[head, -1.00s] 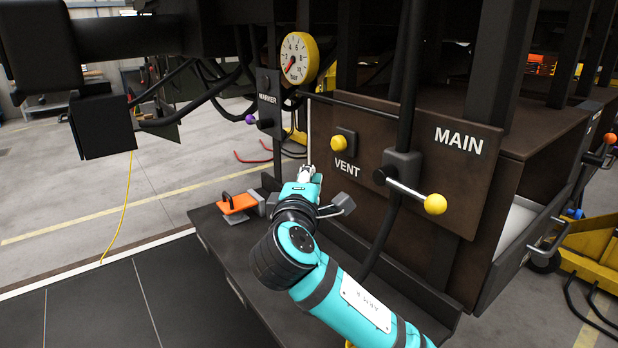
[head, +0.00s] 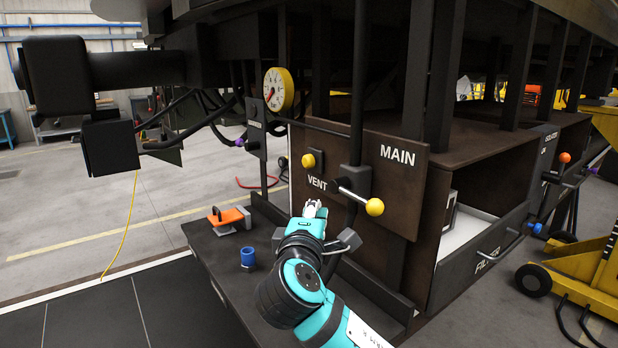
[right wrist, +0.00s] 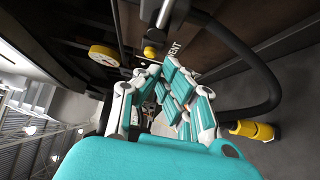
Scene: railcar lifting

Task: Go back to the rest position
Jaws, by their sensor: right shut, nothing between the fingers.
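My right gripper (head: 314,209) is in the middle of the head view, in front of the brown panel (head: 398,195) marked VENT and MAIN. It is shut and empty, and appears apart from the panel. Its turquoise and white fingers (right wrist: 165,100) fill the middle of the right wrist view. The yellow VENT knob (head: 308,160) is above it, and the MAIN lever with its yellow ball (head: 374,207) is to its right. The gauge (head: 279,89) hangs above and to the left. My left gripper is not in view.
A dark shelf (head: 222,262) below holds an orange clamp-like tool (head: 226,217) and a blue cup-like piece (head: 248,257). A drawer marked FILLER (head: 487,262) is at the right. A yellow wheeled frame (head: 590,262) stands further right. Open floor lies at the left.

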